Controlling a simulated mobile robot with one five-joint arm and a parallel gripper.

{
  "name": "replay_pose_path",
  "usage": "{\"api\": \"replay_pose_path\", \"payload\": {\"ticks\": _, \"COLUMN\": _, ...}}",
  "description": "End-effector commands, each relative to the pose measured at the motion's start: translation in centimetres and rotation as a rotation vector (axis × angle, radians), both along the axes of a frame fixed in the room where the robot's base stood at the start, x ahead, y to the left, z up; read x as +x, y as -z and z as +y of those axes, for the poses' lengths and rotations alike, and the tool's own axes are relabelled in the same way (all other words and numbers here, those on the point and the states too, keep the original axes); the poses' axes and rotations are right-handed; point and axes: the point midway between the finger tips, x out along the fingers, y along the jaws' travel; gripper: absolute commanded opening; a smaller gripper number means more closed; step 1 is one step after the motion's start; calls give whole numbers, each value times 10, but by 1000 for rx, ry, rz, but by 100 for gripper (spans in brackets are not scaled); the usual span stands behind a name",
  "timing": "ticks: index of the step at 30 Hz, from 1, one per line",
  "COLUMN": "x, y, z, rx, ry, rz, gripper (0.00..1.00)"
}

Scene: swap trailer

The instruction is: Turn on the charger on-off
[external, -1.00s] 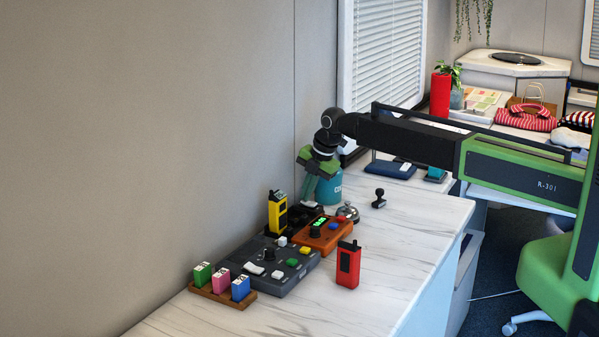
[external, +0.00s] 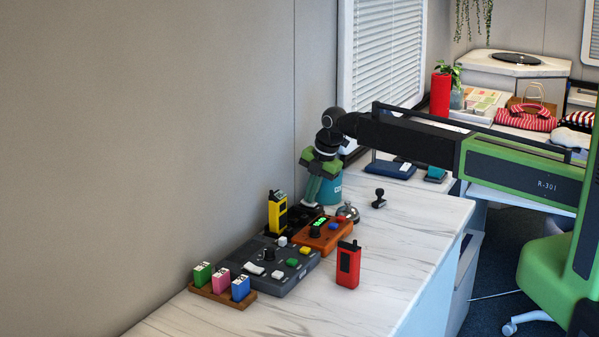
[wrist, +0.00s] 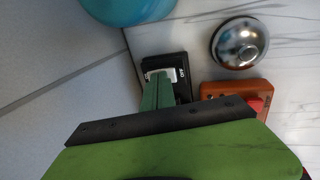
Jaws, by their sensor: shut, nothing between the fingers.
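The black charger (external: 296,219) stands against the wall, partly hidden behind a yellow radio (external: 277,214). In the wrist view, a black housing with a white "OFF" marking and a pale switch plate (wrist: 182,72) lies right at the fingertips. My gripper (external: 309,203) points down over this far end of the charger. It is shut and empty, and its green fingers (wrist: 159,78) cover part of the switch plate. I cannot tell whether the tips touch the switch.
An orange box (external: 322,237) with a green display sits beside the charger, and a silver bell (external: 348,212) is to its right. A teal container (external: 331,190) stands behind my fingers.

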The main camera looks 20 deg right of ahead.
Motion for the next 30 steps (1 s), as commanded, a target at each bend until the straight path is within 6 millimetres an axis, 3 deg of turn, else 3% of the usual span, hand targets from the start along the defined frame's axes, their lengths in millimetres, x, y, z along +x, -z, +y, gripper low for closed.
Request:
{"api": "replay_pose_path", "payload": {"ticks": 8, "x": -3, "y": -16, "z": -3, "rx": 0, "ry": 0, "rz": 0, "gripper": 0}}
{"api": "replay_pose_path", "payload": {"ticks": 24, "x": -31, "y": -127, "z": -31, "rx": 0, "ry": 1, "rz": 0, "gripper": 0}}
{"api": "replay_pose_path", "payload": {"ticks": 30, "x": -34, "y": -133, "z": -34, "rx": 0, "ry": 0, "rz": 0, "gripper": 0}}
